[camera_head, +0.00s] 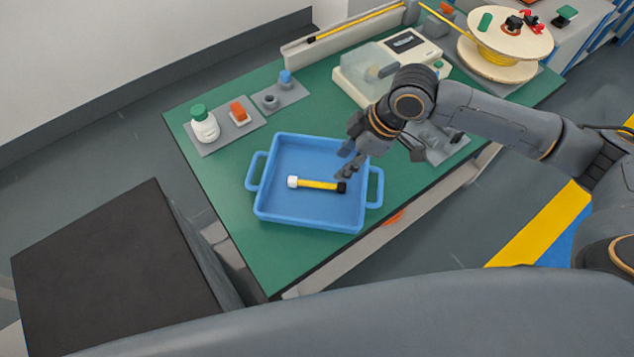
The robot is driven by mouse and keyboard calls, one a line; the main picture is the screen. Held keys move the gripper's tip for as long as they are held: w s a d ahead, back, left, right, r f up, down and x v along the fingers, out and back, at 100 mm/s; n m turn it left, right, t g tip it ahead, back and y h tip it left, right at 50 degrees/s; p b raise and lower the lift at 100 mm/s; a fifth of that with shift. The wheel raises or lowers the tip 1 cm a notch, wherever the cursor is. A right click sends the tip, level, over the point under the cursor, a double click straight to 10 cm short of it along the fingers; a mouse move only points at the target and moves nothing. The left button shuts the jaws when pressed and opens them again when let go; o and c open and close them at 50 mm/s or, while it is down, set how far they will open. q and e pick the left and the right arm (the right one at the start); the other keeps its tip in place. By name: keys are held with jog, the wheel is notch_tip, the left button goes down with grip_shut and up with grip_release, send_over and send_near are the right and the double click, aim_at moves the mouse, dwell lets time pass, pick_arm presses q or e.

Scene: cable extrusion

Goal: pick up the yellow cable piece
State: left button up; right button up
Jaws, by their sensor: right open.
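The yellow cable piece (318,185) lies flat in the blue tray (309,221), with a white cap on its left end and a black cap on its right end. My right gripper (345,164) is open and empty. Its fingers appear above the right part of the tray, just above the black-capped end in the picture and apart from the piece. My left gripper is not in view.
The tray has handles at both sides and stands on a green table (227,223). A white machine (408,45) and a cable spool (497,72) stand behind. The front of the table is clear.

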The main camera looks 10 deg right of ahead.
jog(key=d, duration=0.1)
send_over(319, 183)
jog(key=s+d, duration=0.2)
jog(key=d, duration=0.1)
jog(key=f, duration=0.7)
jog(key=shift+w, duration=0.25)
jog(key=shift+w+p+x, duration=0.15)
jog(key=shift+p+x, duration=0.25)
jog(key=shift+x, duration=1)
jog(key=shift+w+p+x, duration=0.1)
jog(key=shift+p+x, duration=0.25)
jog(key=shift+x, duration=1.1)
jog(key=shift+a+r, duration=0.15)
jog(key=shift+a, duration=0.05)
jog(key=shift+c, duration=0.3)
grip_shut()
